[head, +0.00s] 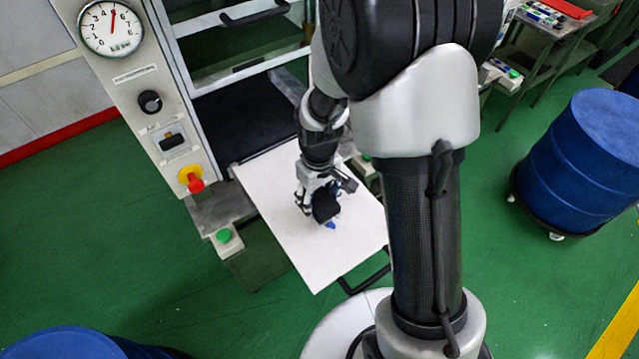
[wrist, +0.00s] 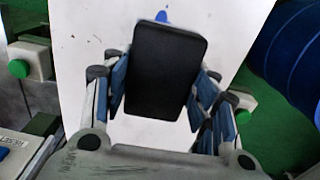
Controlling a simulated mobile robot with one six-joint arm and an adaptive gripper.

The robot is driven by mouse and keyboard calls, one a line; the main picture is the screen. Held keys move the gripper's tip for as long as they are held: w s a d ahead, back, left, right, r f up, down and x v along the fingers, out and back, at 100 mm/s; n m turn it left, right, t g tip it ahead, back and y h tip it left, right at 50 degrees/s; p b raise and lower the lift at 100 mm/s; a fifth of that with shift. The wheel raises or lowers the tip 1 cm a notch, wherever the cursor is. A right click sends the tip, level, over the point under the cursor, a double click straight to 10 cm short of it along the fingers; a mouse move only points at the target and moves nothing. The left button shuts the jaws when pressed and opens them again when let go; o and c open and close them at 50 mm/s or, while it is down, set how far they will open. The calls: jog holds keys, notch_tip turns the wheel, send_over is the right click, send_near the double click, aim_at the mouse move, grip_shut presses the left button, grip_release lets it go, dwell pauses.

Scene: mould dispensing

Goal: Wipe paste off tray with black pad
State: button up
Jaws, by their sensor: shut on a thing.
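The tray (head: 290,235) is a white flat plate sticking out from the machine's opening. My gripper (head: 322,195) is over the middle of it, shut on the black pad (head: 326,206). In the wrist view the black pad (wrist: 166,72) lies between blue-lined fingers of my gripper (wrist: 158,88), with its long face toward the camera. A small patch of blue paste (head: 330,225) shows on the tray just beside the pad. In the wrist view the paste (wrist: 161,16) shows past the pad's far end. I cannot tell whether the pad touches the tray or hides more paste.
The machine's panel (head: 150,85) with a gauge and red stop knob (head: 193,182) stands left of the tray. A green button (head: 224,236) sits at the tray's left. A black handle (head: 365,278) is at its front edge. A blue drum (head: 580,165) stands right.

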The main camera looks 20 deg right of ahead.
aim_at(319, 199)
jog(key=shift+r+p, duration=1.3)
jog(key=shift+r, duration=0.7)
